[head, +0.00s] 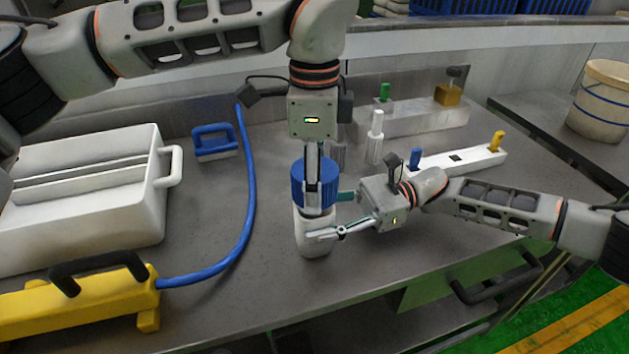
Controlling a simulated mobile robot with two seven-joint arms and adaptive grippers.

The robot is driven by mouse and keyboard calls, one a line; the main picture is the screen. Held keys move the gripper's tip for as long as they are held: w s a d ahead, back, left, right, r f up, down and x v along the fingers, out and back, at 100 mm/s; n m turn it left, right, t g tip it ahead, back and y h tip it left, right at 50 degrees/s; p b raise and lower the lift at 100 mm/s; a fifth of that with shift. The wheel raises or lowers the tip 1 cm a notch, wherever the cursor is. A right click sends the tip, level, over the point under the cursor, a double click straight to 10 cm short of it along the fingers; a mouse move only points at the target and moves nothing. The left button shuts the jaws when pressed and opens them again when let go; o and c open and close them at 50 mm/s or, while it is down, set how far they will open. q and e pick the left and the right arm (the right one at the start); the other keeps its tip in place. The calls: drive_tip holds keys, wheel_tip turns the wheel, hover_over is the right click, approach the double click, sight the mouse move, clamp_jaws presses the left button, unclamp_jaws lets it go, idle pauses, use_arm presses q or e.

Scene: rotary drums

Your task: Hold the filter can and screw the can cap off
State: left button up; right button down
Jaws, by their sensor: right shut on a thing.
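The filter can (313,244) is a white cylinder standing upright on the grey worktop. Its ribbed blue can cap (298,186) sits on top of it. My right gripper (325,217) comes in from the right and is shut on the can, with one finger across its front. My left gripper (313,178) points straight down at the cap from above. One of its fingers lies in front of the cap's near side; the other is hidden, so its grip cannot be told.
A white divided bin (150,215) and a yellow tool (75,300) with a blue hose (247,200) lie left. A blue-handled block (213,143) is behind. A white strip with pegs (455,160), a white bottle (375,140) and a bucket (603,105) stand right. The front middle worktop is clear.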

use_arm(q)
drive_tip(key=shift+r, duration=0.1)
drive_tip(key=shift+r, duration=1.9)
use_arm(e)
drive_tip(key=c, duration=1)
unclamp_jaws()
hover_over(369, 229)
